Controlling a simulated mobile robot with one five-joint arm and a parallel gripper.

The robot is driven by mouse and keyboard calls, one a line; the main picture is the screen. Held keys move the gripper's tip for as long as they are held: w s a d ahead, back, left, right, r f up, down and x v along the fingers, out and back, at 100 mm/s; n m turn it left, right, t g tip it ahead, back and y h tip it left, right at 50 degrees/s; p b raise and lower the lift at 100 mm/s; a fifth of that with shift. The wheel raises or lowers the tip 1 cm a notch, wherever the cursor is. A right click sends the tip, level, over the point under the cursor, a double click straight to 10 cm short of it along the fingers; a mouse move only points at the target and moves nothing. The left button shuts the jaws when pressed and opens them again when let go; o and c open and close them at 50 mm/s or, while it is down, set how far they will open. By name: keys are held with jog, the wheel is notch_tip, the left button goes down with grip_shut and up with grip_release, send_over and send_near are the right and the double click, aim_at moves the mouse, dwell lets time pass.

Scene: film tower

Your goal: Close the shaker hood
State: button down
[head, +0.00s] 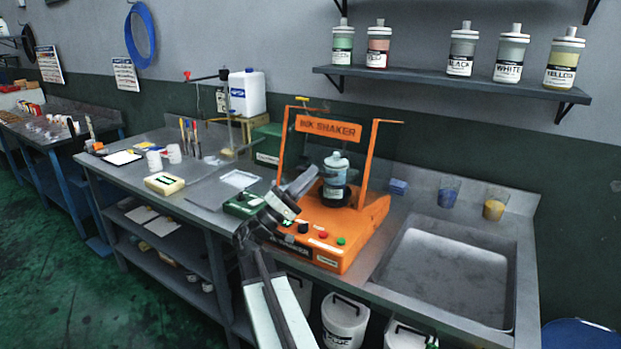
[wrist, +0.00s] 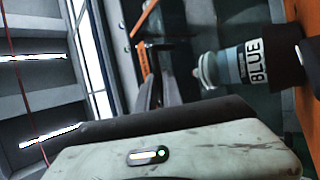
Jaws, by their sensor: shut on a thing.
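The orange ink shaker (head: 345,240) stands on the bench left of the sink. Its orange hood frame (head: 368,165) stands raised, with an INK SHAKER sign (head: 328,128) across the back. A blue-labelled ink bottle (head: 336,172) stands upright in the shaker; it shows sideways in the wrist view (wrist: 240,65), labelled BLUE. My gripper (head: 308,180) is in front of the bottle, to its left, above the shaker base. In the wrist view its dark fingers (wrist: 158,92) are close together beside the bottle. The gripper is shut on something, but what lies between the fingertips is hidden.
The sink (head: 450,275) is to the right, with blue (head: 448,192) and yellow (head: 494,205) cups behind it. A green device (head: 243,204) and a pale tray (head: 240,179) lie left of the shaker. A shelf (head: 440,82) of ink bottles hangs above. Buckets (head: 343,320) stand below.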

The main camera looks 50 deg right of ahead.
jog(key=shift+d+f, duration=0.15)
jog(key=shift+d, duration=0.1)
jog(key=c, duration=1.5)
grip_release()
jog(key=shift+d, duration=0.15)
jog(key=shift+s, duration=0.1)
jog(key=w+a, duration=0.1)
jog(key=a, duration=0.3)
jog(key=w+a+f+b, duration=0.1)
jog(key=w+a, duration=0.1)
jog(key=a, duration=0.3)
jog(key=w+a, duration=0.1)
jog(key=a, duration=0.4)
jog(key=shift+w+a+f+b, duration=0.1)
jog(key=shift+w+f+b, duration=0.05)
jog(key=shift+f+b, duration=0.25)
